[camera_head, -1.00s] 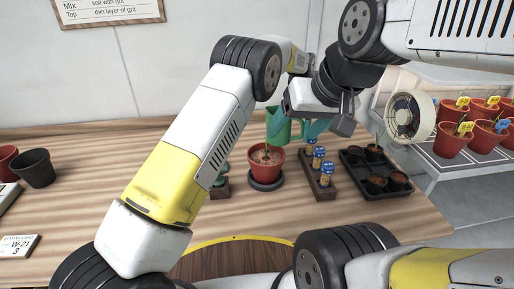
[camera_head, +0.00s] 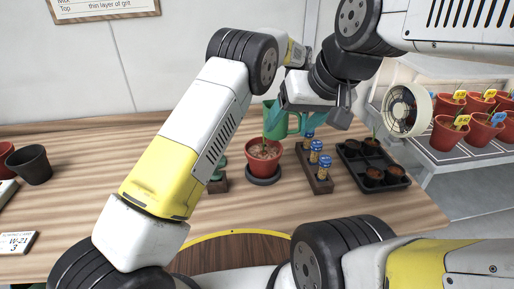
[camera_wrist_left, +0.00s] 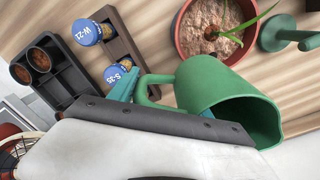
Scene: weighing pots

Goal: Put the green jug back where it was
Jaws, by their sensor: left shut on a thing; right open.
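The green jug (camera_head: 293,128) hangs behind the terracotta pot (camera_head: 263,166) in the head view. In the left wrist view the jug (camera_wrist_left: 222,90) shows its handle and its dark open mouth at lower right. My left gripper (camera_head: 297,119) is shut on the jug, with its teal fingers at the handle and body. The exact contact is partly hidden by the gripper. The pot holds brownish soil and a green shoot, and stands on a dark saucer (camera_head: 262,182). I cannot make out my right gripper in either view.
A wooden rack (camera_head: 318,184) with blue-capped vials stands right of the pot, then a black tray (camera_head: 397,187) with small pots. A black pot (camera_head: 32,166) is at far left. A white fan (camera_head: 402,111) stands at right. The table between the black pot and my left arm is clear.

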